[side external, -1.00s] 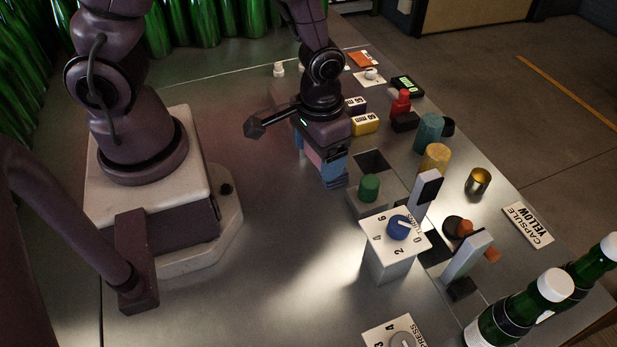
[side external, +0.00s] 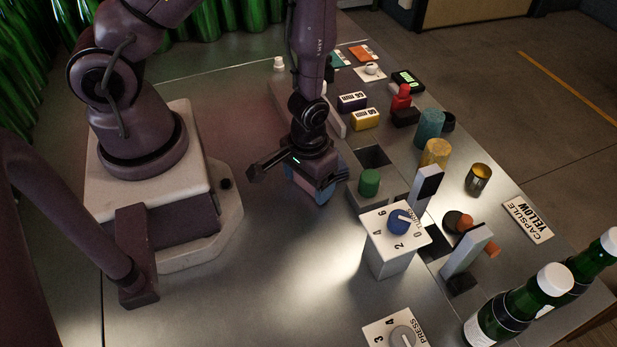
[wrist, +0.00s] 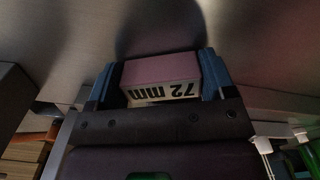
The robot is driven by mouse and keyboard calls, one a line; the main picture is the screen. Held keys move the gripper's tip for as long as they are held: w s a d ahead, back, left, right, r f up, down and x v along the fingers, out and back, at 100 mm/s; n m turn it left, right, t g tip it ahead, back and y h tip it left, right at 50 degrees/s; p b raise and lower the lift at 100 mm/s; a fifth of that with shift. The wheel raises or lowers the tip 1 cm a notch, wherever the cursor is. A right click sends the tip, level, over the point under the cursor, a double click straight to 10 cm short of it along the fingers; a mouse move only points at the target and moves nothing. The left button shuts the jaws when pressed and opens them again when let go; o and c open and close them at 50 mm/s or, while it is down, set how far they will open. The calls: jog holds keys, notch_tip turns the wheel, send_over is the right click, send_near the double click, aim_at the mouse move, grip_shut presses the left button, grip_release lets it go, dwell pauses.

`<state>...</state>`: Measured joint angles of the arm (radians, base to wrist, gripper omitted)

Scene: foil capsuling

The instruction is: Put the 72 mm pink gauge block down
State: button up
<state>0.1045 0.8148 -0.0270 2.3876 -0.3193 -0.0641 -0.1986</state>
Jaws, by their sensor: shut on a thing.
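The pink gauge block (wrist: 160,73) is in the wrist view, with a pale face marked "72 mm" in black. My gripper (wrist: 158,80) is shut on it, one blue finger at each end of the block. In the side external view my gripper (side external: 318,190) is low over the metal table, left of the green knob. The block (side external: 305,184) shows there only as a small pink patch between the fingers. Whether its underside touches the table cannot be told.
A yellow block (side external: 365,119) and a dark purple block (side external: 352,102) lie behind. A green knob (side external: 369,182) and a white box with a blue dial (side external: 392,252) stand to the right. The table (side external: 270,270) is bare in front and left of my gripper.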

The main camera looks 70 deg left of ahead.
jog(key=o, duration=0.9)
jog(key=shift+f, duration=0.1)
jog(key=shift+o, duration=0.2)
notch_tip(320, 180, up, 23)
jog(key=m+t+h, duration=0.1)
jog(key=m+t, duration=0.1)
jog(key=s+a+r+m+t, duration=0.1)
jog(key=s+r, duration=0.1)
jog(key=r, duration=0.3)
jog(key=s+a+r+m+t, duration=0.1)
jog(key=s+a+r+t, duration=0.1)
jog(key=r, duration=0.4)
jog(key=shift+y, duration=0.4)
jog(key=shift+s+r+m+t, duration=0.3)
jog(key=shift+r, duration=0.05)
jog(key=shift+c, duration=1.3)
jog(key=shift+s+a+r, duration=0.1)
jog(key=c, duration=0.9)
